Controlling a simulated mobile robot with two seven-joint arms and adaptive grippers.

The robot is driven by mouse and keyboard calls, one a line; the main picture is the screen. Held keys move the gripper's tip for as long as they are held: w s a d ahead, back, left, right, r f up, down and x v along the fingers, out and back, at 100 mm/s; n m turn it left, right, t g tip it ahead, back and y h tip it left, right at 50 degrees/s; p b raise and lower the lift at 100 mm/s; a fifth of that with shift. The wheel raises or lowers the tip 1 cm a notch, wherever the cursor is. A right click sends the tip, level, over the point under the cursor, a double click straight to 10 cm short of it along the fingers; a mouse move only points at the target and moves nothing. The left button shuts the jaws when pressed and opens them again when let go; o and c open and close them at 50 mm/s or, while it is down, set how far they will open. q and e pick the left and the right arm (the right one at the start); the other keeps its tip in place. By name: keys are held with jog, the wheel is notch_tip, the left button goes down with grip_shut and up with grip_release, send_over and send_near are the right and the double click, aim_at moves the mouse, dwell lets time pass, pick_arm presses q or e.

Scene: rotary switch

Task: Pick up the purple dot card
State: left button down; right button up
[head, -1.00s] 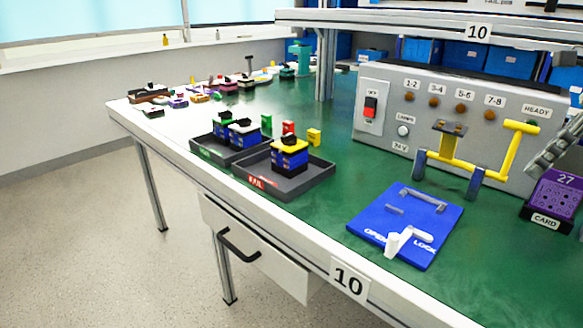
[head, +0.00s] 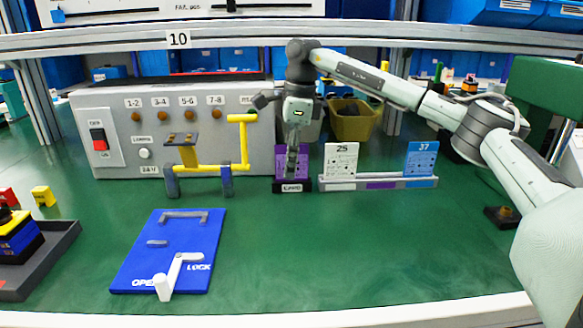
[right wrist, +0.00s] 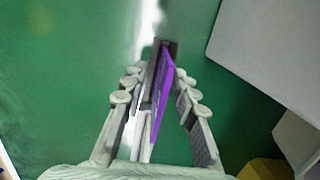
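The purple dot card (head: 303,160) stands upright in a small black holder marked CARD (head: 292,187), in front of the grey panel. In the head view my right gripper (head: 292,165) points down over the card and hides much of its face. In the right wrist view the purple card (right wrist: 161,95) is seen edge-on between the two fingers of my right gripper (right wrist: 158,80). Green gaps show between the fingers and the card, so the gripper looks open around it. My left gripper is not in view.
A grey rack (head: 380,184) close to the right holds a white card 25 (head: 341,160) and a blue card 37 (head: 420,158). The grey switch panel (head: 130,110) stands behind, with a yellow-handled stand to the left.

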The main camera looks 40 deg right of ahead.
grip_shut()
dwell(0.3)
